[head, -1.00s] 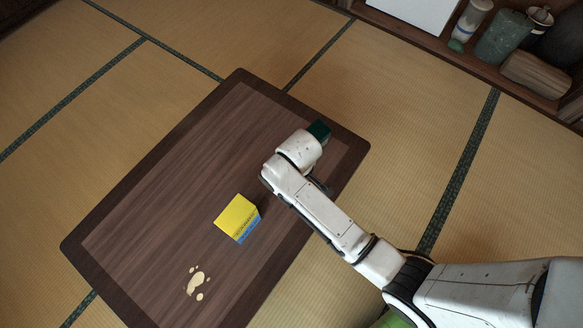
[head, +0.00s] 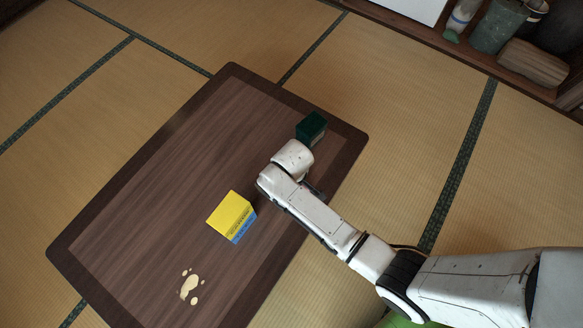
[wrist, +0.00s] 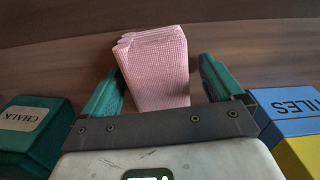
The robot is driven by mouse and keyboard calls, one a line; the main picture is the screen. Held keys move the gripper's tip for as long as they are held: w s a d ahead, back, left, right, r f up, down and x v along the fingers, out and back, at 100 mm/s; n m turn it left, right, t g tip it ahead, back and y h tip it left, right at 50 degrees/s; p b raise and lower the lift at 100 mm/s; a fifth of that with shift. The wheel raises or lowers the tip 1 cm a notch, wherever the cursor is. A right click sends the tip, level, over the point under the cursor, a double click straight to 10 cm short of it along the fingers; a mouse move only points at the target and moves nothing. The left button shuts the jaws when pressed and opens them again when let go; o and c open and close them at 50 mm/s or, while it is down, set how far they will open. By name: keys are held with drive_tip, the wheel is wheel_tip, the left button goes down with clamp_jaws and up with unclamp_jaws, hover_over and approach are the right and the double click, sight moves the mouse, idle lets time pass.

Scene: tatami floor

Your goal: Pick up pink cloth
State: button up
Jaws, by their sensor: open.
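The pink cloth (wrist: 156,68) shows in the wrist view as a folded, waffle-textured stack on the dark wooden table. My gripper (wrist: 158,85) is open, with one green finger on each side of the cloth. The cloth's near part lies between the fingers, and its far end reaches beyond them. I cannot tell whether either finger touches it. In the head view my arm hides the cloth and the fingers.
A dark green chalk box (head: 311,127) stands on the low table (head: 150,170), also at left in the wrist view (wrist: 30,128). A yellow and blue tiles box (head: 232,216) is at right in the wrist view (wrist: 290,115).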

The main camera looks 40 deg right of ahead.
drive_tip(key=c, duration=1)
drive_tip(key=shift+c, duration=0.2)
drive_tip(key=shift+r, duration=0.5)
wheel_tip(320, 180, up, 2)
drive_tip(key=shift+r+p, duration=0.15)
drive_tip(key=shift+p, duration=0.65)
drive_tip(key=s+r+p, duration=0.2)
drive_tip(key=s+r, duration=0.1)
drive_tip(key=s+r+p, duration=0.1)
drive_tip(key=r, duration=0.1)
drive_tip(key=shift+s+a+r, duration=0.15)
drive_tip(key=shift+a+r, duration=0.05)
drive_tip(key=shift+a, duration=0.15)
drive_tip(key=s+a+r+p, duration=0.2)
drive_tip(key=s+r+p, duration=0.1)
drive_tip(key=s, duration=0.6)
drive_tip(key=shift+s+r, duration=0.25)
drive_tip(key=shift+r, duration=0.45)
